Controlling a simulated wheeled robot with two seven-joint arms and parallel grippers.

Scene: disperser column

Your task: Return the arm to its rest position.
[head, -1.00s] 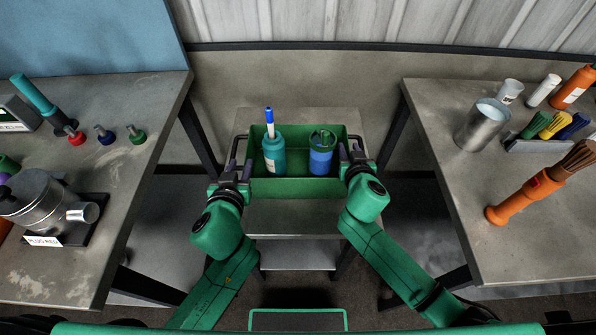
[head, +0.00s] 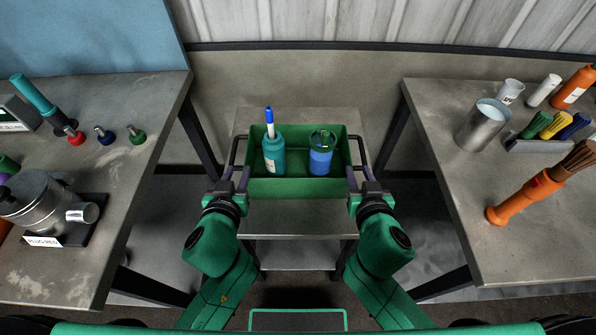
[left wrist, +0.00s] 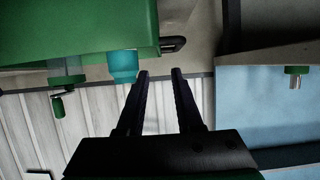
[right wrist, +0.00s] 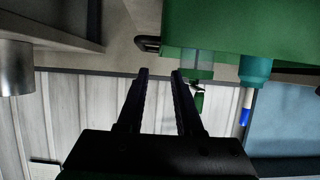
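A green crate (head: 300,187) with a dark handle at each end sits on a small grey stand. In it stand a teal bottle (head: 273,155) with a blue-and-white piece on top and a blue container (head: 320,160) with a green top. My left gripper (head: 235,177) is at the near end of the crate's left handle (head: 236,150); my right gripper (head: 360,178) is at the near end of the right handle (head: 359,149). In the left wrist view (left wrist: 160,75) and right wrist view (right wrist: 160,75) the fingers are apart with nothing between them. The crate's handles show beside the fingertips.
A left bench (head: 130,195) holds a metal vessel (head: 38,200) and several small knobbed pieces. A right bench (head: 530,240) holds a metal cup (head: 483,125), an orange-handled brush (head: 520,200) and bottles. The stand (head: 300,218) has bare space in front of the crate.

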